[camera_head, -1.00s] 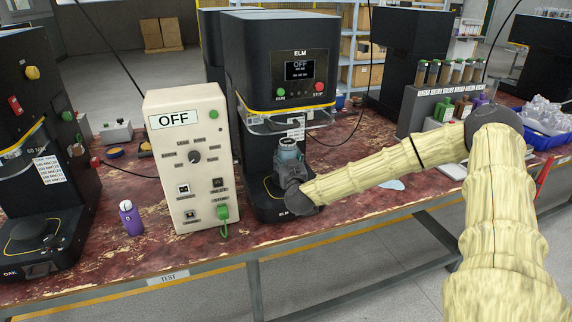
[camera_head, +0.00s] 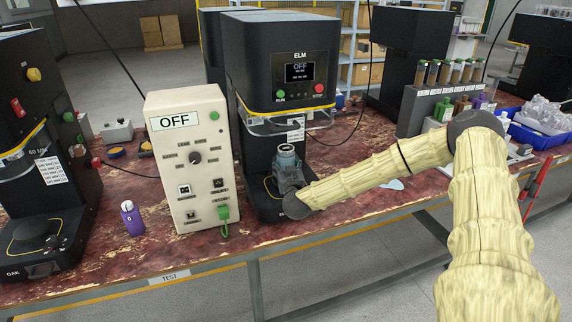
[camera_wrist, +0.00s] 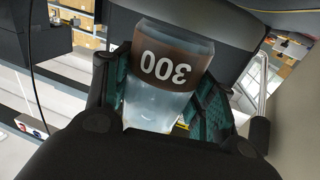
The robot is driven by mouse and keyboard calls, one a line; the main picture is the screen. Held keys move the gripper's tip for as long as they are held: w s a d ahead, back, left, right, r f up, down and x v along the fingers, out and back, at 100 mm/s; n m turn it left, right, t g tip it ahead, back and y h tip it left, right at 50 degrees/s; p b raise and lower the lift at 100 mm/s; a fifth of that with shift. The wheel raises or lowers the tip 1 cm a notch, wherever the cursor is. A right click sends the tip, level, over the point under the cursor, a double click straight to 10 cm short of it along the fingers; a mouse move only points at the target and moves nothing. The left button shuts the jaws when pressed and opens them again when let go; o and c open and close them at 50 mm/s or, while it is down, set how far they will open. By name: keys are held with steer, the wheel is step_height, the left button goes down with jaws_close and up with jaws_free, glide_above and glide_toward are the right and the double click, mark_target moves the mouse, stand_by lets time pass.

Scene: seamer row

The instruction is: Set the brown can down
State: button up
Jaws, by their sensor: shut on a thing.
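The brown can (camera_wrist: 170,60) fills the middle of the wrist view. It has a brown band marked "300" and a pale, cloudy body. My gripper (camera_wrist: 163,85) is shut on it, with a green-lined finger on each side. In the head view my gripper (camera_head: 288,174) is over the base of the machine marked ELM (camera_head: 285,65). The can's grey-blue top (camera_head: 287,153) shows above the fingers there, and its lower part is hidden. I cannot tell whether the can touches the machine's base.
A control box (camera_head: 190,160) reading OFF stands left of the ELM machine. A purple bottle (camera_head: 131,218) stands near the bench's front edge. The OAK machine (camera_head: 38,160) is at far left. A rack of tubes (camera_head: 445,85) and a blue tray (camera_head: 541,136) are at right.

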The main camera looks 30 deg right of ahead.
steer(key=shift+f, duration=0.1)
steer(key=o, duration=1.3)
steer(key=shift+f+b, duration=0.2)
steer(key=shift+b, duration=0.2)
